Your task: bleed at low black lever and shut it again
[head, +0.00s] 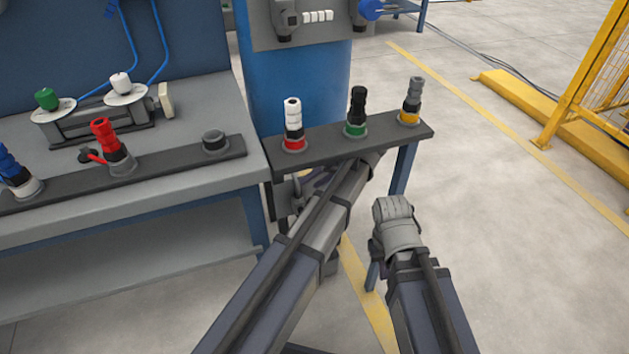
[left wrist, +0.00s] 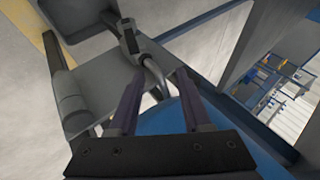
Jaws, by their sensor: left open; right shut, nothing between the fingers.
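In the left wrist view a curved grey pipe (left wrist: 156,76) comes up between the finger ends of my open left gripper (left wrist: 160,80). A dark upright piece with a small pale mark, which looks like the low black lever (left wrist: 129,40), stands at the pipe's far end, beyond the fingertips. I cannot tell whether it is turned, and no finger visibly touches it. In the head view my left arm reaches under the narrow dark shelf, which hides its fingers. My right gripper (head: 392,212) is shut and empty, right of the left arm and below the shelf.
The narrow shelf (head: 345,150) carries white, black and grey stacked fittings on coloured bases. A blue column (head: 300,75) stands behind it. A workbench (head: 200,165) with red and blue fittings is at left. Open floor and a yellow fence (head: 575,90) lie at right.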

